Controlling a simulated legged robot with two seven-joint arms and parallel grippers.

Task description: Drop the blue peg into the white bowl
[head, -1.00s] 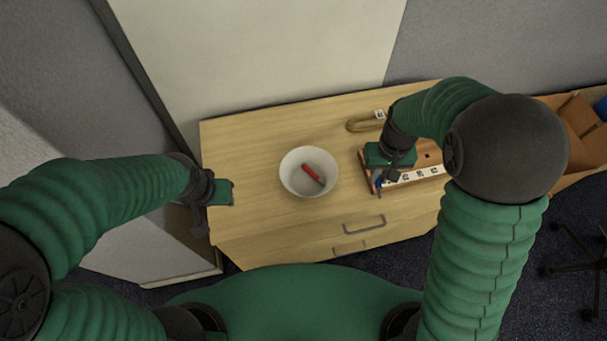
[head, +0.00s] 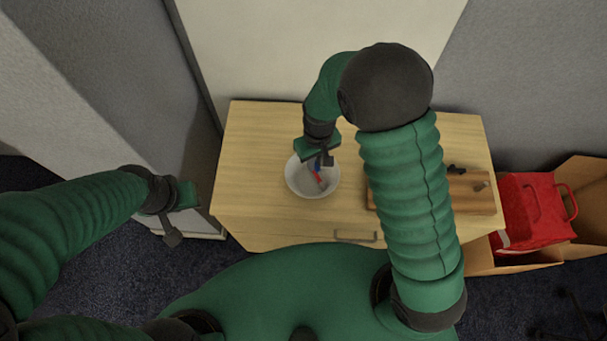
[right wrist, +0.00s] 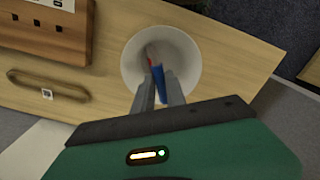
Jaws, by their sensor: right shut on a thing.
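The white bowl (head: 296,185) stands on the wooden table, left of the peg board in the head view. It also shows in the right wrist view (right wrist: 190,50). A red peg (head: 320,180) lies inside the bowl. My right gripper (head: 319,163) is over the bowl. It is shut on the blue peg (right wrist: 158,84), which points down toward the bowl's inside. In the head view only a bit of the blue peg shows beneath the fingers. My left gripper (head: 185,205) hangs off the table's left side; its fingers are too unclear to judge.
The wooden peg board (head: 470,195) is partly behind my right arm in the head view. A red bag (head: 535,210) and cardboard boxes (head: 590,175) are at the right. The table's left part is clear.

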